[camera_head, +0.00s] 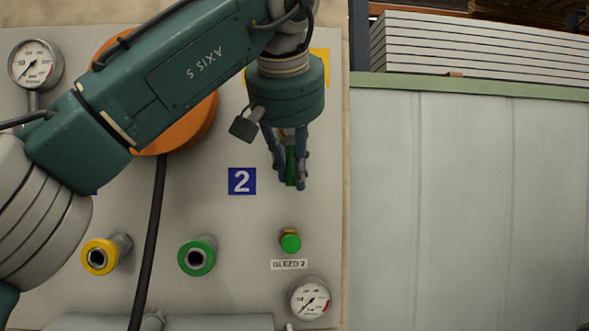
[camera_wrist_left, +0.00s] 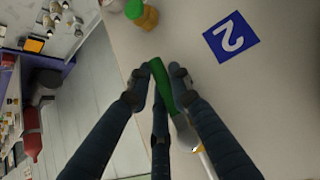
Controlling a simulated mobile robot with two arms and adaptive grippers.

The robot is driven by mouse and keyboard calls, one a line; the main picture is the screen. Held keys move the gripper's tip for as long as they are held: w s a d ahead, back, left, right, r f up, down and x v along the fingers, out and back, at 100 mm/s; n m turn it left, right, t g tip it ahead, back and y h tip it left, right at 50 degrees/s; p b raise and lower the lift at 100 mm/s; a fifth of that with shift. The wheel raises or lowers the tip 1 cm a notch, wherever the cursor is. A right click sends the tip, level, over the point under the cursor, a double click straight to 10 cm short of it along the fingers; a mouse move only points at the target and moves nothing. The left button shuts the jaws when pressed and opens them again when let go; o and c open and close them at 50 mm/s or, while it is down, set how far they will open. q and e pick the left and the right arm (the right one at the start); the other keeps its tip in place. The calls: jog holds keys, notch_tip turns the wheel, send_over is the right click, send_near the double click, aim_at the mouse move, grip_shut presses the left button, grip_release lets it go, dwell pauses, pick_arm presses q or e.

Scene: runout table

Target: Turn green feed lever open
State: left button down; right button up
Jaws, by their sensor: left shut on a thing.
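The green feed lever (camera_wrist_left: 160,82) shows in the left wrist view between the fingers of my left gripper (camera_wrist_left: 160,75). In the head view, part of the green lever (camera_head: 291,165) shows between the fingers of my left gripper (camera_head: 289,180), at the panel's right side, right of the blue "2" label. The gripper is shut on the lever. The arm and fingers hide the lever's upper part and its pivot in the head view. My right gripper is not in view.
On the panel (camera_head: 215,300) are a blue "2" label (camera_head: 242,181), a yellow coupling (camera_head: 99,256), a green coupling (camera_head: 196,257), a green-capped bleed valve (camera_head: 291,242) and gauges (camera_head: 311,299). A black cable (camera_head: 151,240) hangs down. A pale wall (camera_head: 465,210) stands at right.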

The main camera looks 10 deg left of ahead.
pick_arm(q)
jog(key=c, duration=1.5)
grip_release()
jog(key=shift+c, duration=0.2)
jog(key=v, duration=1.2)
